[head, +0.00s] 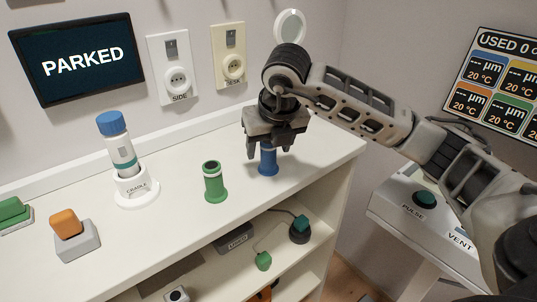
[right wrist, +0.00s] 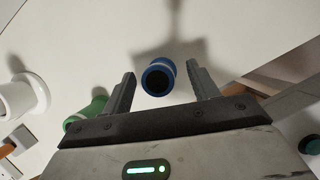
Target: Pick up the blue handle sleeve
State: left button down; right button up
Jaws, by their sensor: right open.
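The blue handle sleeve (head: 268,161) stands upright on the white counter top, near its right end. My right gripper (head: 275,146) is above the sleeve in the head view, with its fingers pointing down. In the right wrist view, the blue sleeve (right wrist: 158,77) shows its dark open top between the two fingertips of the right gripper (right wrist: 162,82). The fingers are open with gaps on both sides of the sleeve. The sleeve's upper end is partly hidden by the gripper in the head view. My left gripper is not in view.
A green sleeve (head: 214,182) stands left of the blue one; it also shows in the right wrist view (right wrist: 88,112). A blue-capped device sits in a white cradle (head: 137,190) farther left. An orange-topped grey block (head: 77,243) is near the front left. The counter's right end is clear.

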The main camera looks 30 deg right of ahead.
jog(key=shift+w+f, duration=0.25)
jog(key=shift+f, duration=0.3)
jog(key=c, duration=1.1)
